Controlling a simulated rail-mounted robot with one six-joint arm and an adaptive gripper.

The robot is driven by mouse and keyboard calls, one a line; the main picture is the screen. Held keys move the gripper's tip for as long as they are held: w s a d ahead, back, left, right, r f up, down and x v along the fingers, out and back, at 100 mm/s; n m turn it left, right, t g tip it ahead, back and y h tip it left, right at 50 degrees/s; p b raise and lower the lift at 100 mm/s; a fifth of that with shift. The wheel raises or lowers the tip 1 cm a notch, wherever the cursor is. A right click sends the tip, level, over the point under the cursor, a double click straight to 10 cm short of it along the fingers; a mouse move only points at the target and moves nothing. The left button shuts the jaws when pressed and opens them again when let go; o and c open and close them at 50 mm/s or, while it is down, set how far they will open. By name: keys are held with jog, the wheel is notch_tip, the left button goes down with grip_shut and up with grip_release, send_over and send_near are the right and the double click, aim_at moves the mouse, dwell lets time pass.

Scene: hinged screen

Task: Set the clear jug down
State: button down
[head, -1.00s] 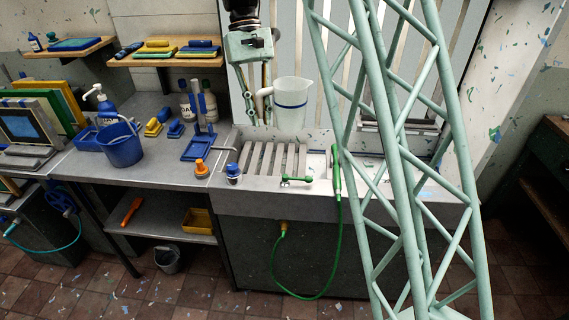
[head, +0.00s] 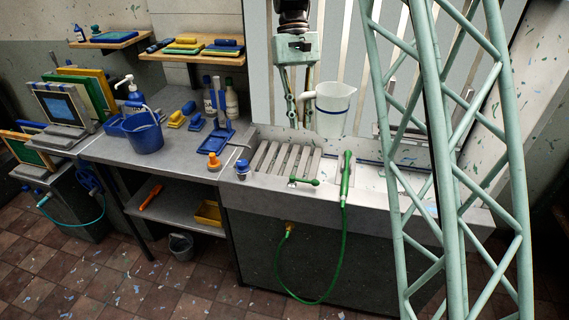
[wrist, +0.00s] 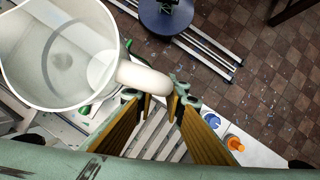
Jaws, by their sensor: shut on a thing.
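The clear jug (head: 332,108) is a translucent tapered vessel with a blue band and a pale handle. It hangs upright in the air over the back of the sink unit (head: 330,197). My gripper (head: 297,121) is left of the jug and shut on its handle. In the wrist view the jug (wrist: 60,62) fills the upper left and looks empty. The handle (wrist: 143,77) reaches to the fingertips of my gripper (wrist: 160,103). The slatted draining rack (head: 284,160) lies below and left of the jug, and nothing stands on it.
A green hose nozzle (head: 347,175) stands upright at the rack's right. A blue knob (head: 242,169) and an orange knob (head: 214,161) are to the left. The counter (head: 180,150) holds a blue bucket (head: 143,133), bottles and brushes. The basin right of the nozzle is partly hidden.

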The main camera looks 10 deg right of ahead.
jog(key=shift+w+f, duration=0.1)
jog(key=shift+w+f+n+p, duration=0.3)
jog(key=shift+w+f+n, duration=0.05)
jog(key=shift+f+n, duration=0.15)
jog(key=w+a+f+n+t+h+p, duration=0.1)
jog(key=w+a+f+n+h+p, duration=0.1)
jog(key=w+f+n, duration=0.3)
jog(key=w+a+f+n+t+h+p, duration=0.2)
jog(key=w+a+f+n+p, duration=0.1)
jog(key=f+n, duration=0.6)
notch_tip(320, 180, down, 2)
jog(key=w+p, duration=0.1)
jog(key=w, duration=0.1)
jog(key=shift+w, duration=0.3)
jog(key=shift+f, duration=0.1)
jog(key=shift+f, duration=3.05)
jog(key=shift+f, duration=1.9)
